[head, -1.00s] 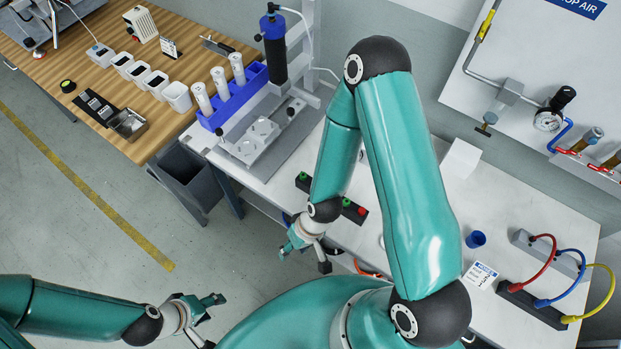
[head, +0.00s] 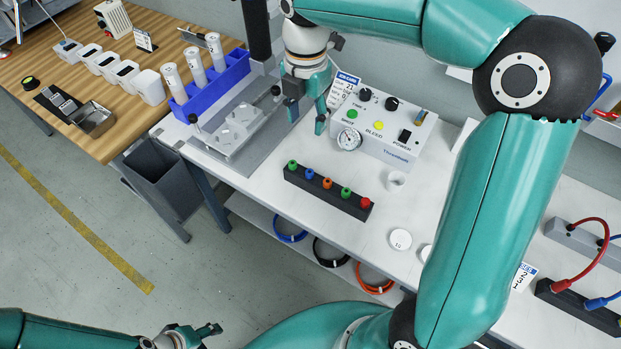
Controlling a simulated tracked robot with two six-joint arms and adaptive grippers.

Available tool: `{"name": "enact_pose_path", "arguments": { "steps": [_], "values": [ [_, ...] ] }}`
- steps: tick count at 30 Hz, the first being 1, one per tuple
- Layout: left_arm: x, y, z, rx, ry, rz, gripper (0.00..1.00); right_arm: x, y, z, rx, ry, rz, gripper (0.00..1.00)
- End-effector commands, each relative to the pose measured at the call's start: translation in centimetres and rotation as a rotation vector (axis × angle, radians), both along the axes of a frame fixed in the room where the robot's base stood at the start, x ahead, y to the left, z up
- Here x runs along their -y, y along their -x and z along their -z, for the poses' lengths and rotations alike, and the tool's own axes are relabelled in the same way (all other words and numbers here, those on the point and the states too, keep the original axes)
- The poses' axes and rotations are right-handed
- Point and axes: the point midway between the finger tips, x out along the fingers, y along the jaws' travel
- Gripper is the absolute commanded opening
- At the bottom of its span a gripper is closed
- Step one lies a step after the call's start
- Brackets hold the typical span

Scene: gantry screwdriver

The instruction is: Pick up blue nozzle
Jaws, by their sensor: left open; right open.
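The blue nozzle (head: 309,174) stands in a black rack (head: 302,184) on the white bench, between a green nozzle (head: 292,165) and an orange nozzle (head: 327,183). A second green nozzle (head: 345,192) and a red nozzle (head: 365,203) are further right in the rack. My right gripper (head: 307,115) is open and empty, pointing down behind the rack, apart from the blue nozzle. My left gripper (head: 207,335) is open and empty at the bottom edge, over the floor, far from the rack.
A control box (head: 385,128) with knobs and a gauge stands behind the rack. A fixture plate (head: 235,130) and a blue tube holder (head: 210,88) are to the left. Coloured hose coils (head: 375,279) lie on the shelf below. The bench in front of the fixture is clear.

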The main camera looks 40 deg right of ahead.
Motion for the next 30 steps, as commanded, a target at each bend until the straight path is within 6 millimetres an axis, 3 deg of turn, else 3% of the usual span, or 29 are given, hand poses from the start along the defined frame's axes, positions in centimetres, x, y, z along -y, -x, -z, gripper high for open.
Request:
{"name": "enact_pose_path", "arguments": {
  "steps": [12, 23, 30],
  "values": [
    [0.0, 0.0, 0.9, 0.000, 0.000, 0.000, 0.50, 0.0, 0.2, 8.6, -0.008, -0.001, 0.001, 0.50],
    [0.0, 0.0, 1.1, 0.000, 0.000, 0.000, 0.50, 0.0, 0.3, 11.4, -0.005, -0.001, 0.002, 0.50],
    [0.0, 0.0, 1.3, 0.000, 0.000, 0.000, 0.50, -0.1, 1.1, 14.8, -0.008, -0.002, 0.002, 0.50]
  ]
}}
